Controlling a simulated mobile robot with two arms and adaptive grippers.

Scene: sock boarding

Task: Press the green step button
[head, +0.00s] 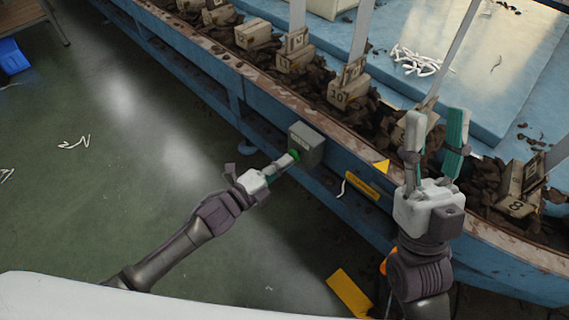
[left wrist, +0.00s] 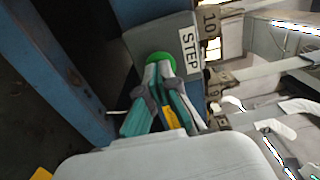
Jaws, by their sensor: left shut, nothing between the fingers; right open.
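The green step button (left wrist: 160,62) sits on a grey box marked STEP (left wrist: 172,36), seen in the left wrist view. In the head view the box (head: 307,143) is fixed to the side of the blue machine, and the green button (head: 294,154) shows on its near face. My left gripper (head: 291,157) is shut and empty, its fingertips at the button, and they cover part of it in the left wrist view (left wrist: 158,72). I cannot tell whether the button is pressed in. My right gripper (head: 436,120) is open and empty, raised near the machine's edge.
The blue machine's rim (head: 228,58) runs diagonally across the view, with numbered blocks such as block 10 (head: 342,96) and upright bars behind it. A yellow label (head: 361,186) is right of the box. The green floor (head: 110,130) to the left is mostly open.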

